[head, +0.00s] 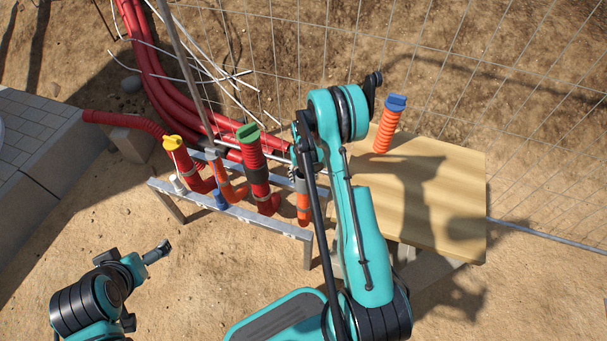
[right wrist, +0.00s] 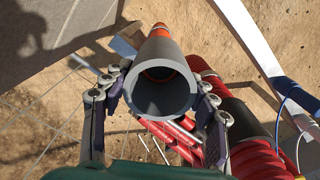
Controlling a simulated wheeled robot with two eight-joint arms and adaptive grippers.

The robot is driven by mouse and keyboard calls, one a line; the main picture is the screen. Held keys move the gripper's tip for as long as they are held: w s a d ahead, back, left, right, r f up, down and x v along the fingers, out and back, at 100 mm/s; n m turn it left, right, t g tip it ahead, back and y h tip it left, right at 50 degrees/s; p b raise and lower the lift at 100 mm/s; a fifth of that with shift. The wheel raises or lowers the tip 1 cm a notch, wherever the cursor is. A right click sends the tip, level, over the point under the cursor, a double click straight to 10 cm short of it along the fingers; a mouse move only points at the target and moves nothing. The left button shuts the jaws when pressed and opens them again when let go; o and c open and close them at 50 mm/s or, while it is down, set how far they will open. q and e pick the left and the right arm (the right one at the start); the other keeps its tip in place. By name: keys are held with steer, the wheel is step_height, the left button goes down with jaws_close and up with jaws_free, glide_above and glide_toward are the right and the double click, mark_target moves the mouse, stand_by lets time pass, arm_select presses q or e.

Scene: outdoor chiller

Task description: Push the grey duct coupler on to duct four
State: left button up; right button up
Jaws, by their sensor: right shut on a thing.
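My right gripper (head: 301,150) is at the right end of the metal duct rack. In the right wrist view its fingers (right wrist: 160,110) are shut on the grey duct coupler (right wrist: 135,83), one on each side. The coupler's open end faces the camera, and an orange edge shows inside it. Orange duct (right wrist: 160,29) continues beyond it, in line with it. In the head view the coupler (head: 300,184) is partly hidden by my arm, above the rightmost orange duct (head: 303,210), seemingly duct four. How far it sits over the duct is unclear. My left gripper (head: 158,252) is low at left, away from the rack.
Beside it stand a green-capped red duct (head: 255,175), an orange duct (head: 232,190) and a yellow-capped red duct (head: 184,160) on the rack (head: 270,222). A blue-capped orange duct piece (head: 388,128) stands on the wooden table (head: 455,190). A wire fence runs behind.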

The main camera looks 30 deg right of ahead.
steer(key=shift+f, duration=0.9)
steer(key=o, duration=2.2)
steer(key=shift+c, duration=0.2)
steer(key=shift+r, duration=0.15)
step_height(320, 180, up, 7)
steer(key=p, duration=0.3)
